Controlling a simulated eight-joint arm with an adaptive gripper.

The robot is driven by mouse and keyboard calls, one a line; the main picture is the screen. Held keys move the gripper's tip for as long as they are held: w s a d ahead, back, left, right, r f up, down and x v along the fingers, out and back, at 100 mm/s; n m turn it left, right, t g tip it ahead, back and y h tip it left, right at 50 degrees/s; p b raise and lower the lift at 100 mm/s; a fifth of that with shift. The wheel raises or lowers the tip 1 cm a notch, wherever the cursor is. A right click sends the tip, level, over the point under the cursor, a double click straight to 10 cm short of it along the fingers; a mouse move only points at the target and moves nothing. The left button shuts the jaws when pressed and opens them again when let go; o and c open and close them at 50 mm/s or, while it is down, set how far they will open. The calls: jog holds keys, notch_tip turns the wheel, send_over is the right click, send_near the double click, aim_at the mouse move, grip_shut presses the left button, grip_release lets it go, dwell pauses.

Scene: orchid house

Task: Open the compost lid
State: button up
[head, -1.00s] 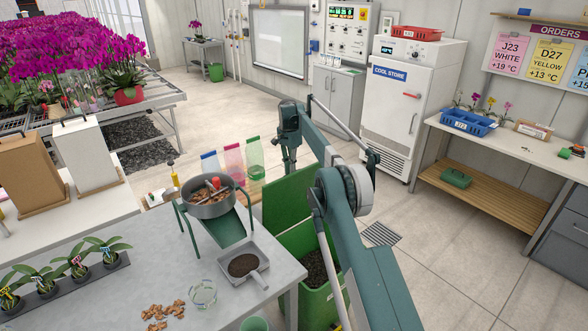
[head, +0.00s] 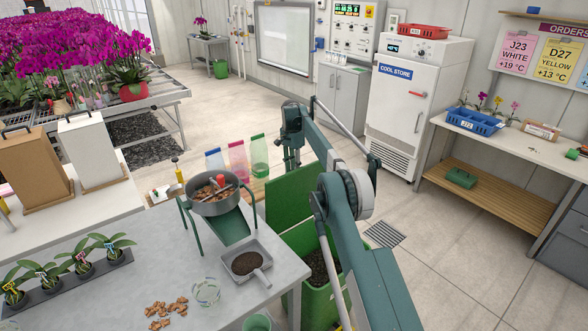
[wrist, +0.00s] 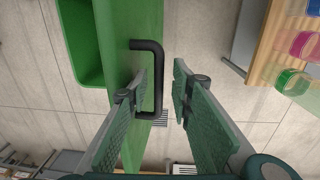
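The green compost bin (head: 322,304) stands beside the grey bench, with dark compost (head: 318,266) showing inside. Its green lid (head: 288,203) stands raised and roughly upright at the back of the bin. In the wrist view the lid (wrist: 135,35) shows edge-on with a black bar handle (wrist: 158,80). My gripper (wrist: 160,77) is open around the handle: one finger is between the bar and the lid, the other on the outer side with a visible gap. In the head view my gripper (head: 292,160) is small, above the lid, and the handle is not visible.
The grey bench (head: 130,265) left of the bin holds a sieve pan (head: 214,205) and a scoop tray (head: 246,262). A white cool store (head: 417,110) stands farther back. The floor to the right is clear.

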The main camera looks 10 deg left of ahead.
jog(key=shift+w, duration=0.15)
notch_tip(320, 180, up, 6)
jog(key=shift+w+a, duration=0.35)
jog(key=shift+a, duration=0.1)
dwell(0.4)
jog(key=shift+r, duration=0.1)
jog(key=shift+r, duration=0.1)
dwell(0.3)
